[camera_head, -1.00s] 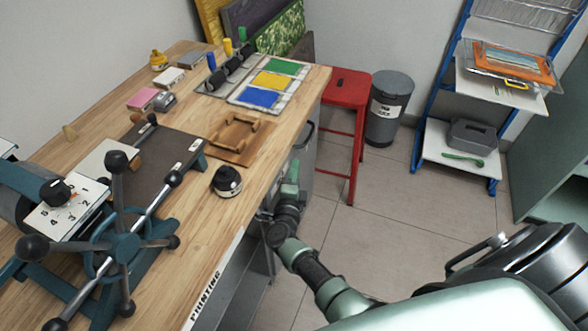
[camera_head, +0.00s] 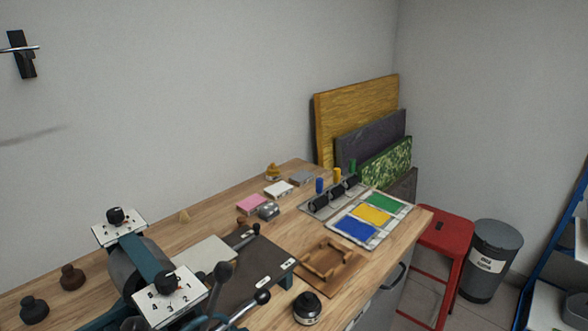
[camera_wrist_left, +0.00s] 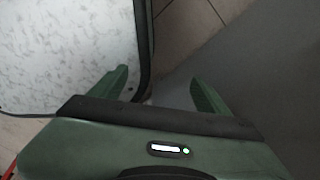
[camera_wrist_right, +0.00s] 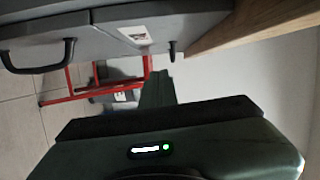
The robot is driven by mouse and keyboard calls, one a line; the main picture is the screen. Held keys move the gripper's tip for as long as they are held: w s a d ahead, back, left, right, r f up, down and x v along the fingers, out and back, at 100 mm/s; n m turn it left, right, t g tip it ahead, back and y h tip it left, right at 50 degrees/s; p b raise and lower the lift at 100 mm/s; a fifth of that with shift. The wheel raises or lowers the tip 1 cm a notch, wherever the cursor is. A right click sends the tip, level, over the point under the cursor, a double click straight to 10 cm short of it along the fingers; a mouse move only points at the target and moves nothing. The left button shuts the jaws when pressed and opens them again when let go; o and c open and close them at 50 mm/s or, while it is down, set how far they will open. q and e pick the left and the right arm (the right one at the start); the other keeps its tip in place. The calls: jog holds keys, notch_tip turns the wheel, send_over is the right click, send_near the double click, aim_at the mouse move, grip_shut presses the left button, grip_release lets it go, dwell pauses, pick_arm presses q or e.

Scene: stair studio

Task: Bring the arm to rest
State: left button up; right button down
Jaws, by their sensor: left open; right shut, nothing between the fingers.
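My left gripper (camera_wrist_left: 160,90) shows in the left wrist view with its two green fingers wide apart and nothing between them. Behind it are a pale speckled surface (camera_wrist_left: 70,50) with a dark edge and a grey floor area. My right gripper (camera_wrist_right: 157,88) shows in the right wrist view with its fingers together and empty. It is beside a grey cabinet front (camera_wrist_right: 110,40) and below the wooden bench edge (camera_wrist_right: 245,22). Neither gripper is in the head view now.
The wooden bench (camera_head: 225,215) carries a press with a knobbed wheel, an ink slab (camera_head: 388,203) with blue, yellow and green patches, and a wooden tray (camera_head: 345,258). A red stool (camera_head: 447,228) and grey bin (camera_head: 492,262) stand right of the bench.

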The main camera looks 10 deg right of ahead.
jog(key=s+a+f+n+g+y, duration=0.1)
jog(key=s+a+f+n+y, duration=0.25)
jog(key=f+n, duration=0.3)
jog(key=s+a+f+n+y, duration=0.25)
jog(key=f+n+y, duration=0.2)
jog(key=f, duration=0.35)
jog(key=s+a+f+n+g+y, duration=0.1)
jog(key=s+f+n+g+y, duration=0.2)
jog(key=s+f+n+g, duration=0.7)
jog(key=s+d+f+n+g, duration=0.1)
jog(key=s+f, duration=0.3)
jog(key=s, duration=0.5)
jog(key=s+d+f+n+g+h, duration=0.1)
jog(key=s+d+f, duration=0.3)
jog(key=s, duration=0.5)
jog(key=s+d+f+n+g, duration=0.1)
jog(key=s+d+f+n, duration=0.1)
jog(key=s+f, duration=0.3)
jog(key=s+n, duration=0.1)
jog(key=s, duration=0.3)
jog(key=shift+d+f+h, duration=0.25)
jog(key=shift+d+h, duration=0.05)
jog(key=shift+d, duration=0.1)
